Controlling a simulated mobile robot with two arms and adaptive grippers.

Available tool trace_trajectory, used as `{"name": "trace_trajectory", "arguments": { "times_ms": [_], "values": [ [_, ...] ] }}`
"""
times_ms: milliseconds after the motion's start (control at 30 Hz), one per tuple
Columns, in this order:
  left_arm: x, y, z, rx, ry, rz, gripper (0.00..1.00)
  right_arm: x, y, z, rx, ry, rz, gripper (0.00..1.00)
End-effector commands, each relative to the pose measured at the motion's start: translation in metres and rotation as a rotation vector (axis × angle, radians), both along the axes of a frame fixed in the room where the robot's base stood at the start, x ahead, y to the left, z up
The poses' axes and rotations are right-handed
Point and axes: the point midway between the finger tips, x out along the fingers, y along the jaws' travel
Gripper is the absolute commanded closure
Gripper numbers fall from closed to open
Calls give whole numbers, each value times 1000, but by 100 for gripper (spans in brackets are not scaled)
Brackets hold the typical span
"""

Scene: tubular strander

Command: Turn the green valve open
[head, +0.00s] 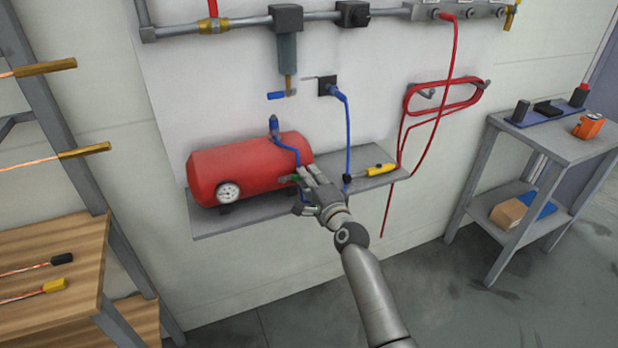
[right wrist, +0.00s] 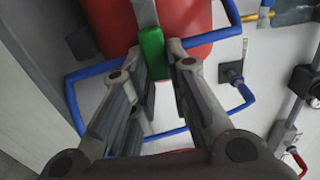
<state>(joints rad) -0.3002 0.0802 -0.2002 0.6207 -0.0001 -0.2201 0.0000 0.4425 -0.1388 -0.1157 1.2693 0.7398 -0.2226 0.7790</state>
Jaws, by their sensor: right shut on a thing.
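The green valve handle (head: 288,179) sits at the right end of the red air tank (head: 235,168) on a grey wall shelf. My right gripper (head: 302,184) is at that end of the tank, with its fingers around the handle. In the right wrist view the green handle (right wrist: 152,50) lies between the fingertips (right wrist: 158,56), and the gripper is shut on it. The handle's stem is grey, with the red tank behind it. My fingers partly hide the valve in the head view. My left gripper is not in view.
Blue hose (head: 347,130) runs near my right gripper. A yellow tool (head: 380,170) lies on the shelf (head: 240,220) to the right. A coiled red hose (head: 440,97) hangs on the wall. A side table (head: 560,140) stands at right, a rack with copper-coloured rods at left.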

Motion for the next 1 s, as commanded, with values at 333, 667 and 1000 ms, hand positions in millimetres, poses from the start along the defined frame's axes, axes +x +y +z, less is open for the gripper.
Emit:
{"name": "trace_trajectory", "arguments": {
  "times_ms": [333,667,1000],
  "values": [
    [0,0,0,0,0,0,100,0,0,-2,8,6,0,100],
    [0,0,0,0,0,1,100,0,0,-1,5,4,0,62],
    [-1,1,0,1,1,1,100,-11,-3,-1,6,2,0,62]
  ]
}}
